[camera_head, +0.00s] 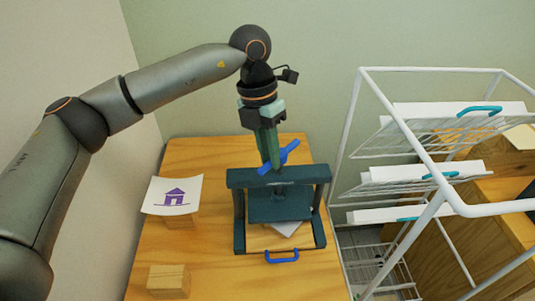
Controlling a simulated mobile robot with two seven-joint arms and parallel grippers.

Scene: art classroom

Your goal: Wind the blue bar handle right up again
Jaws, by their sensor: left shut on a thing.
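A dark teal press (236,180) stands on the wooden table. Its blue bar handle (289,150) sits on top of the frame, on the screw, and lies at a slant. My left gripper (268,158) comes down from above and is shut on the bar handle, its fingers hiding the handle's middle. The press's plate (275,209) hangs under the top beam, above a white sheet (287,229) on the bed. A second blue handle (282,257) is at the front of the bed. My right gripper is not in view.
A sheet with a purple house print (172,198) rests on a wooden block left of the press. Another wooden block (168,280) lies at the front left. A white wire drying rack (352,115) with several sheets and teal clips stands at right.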

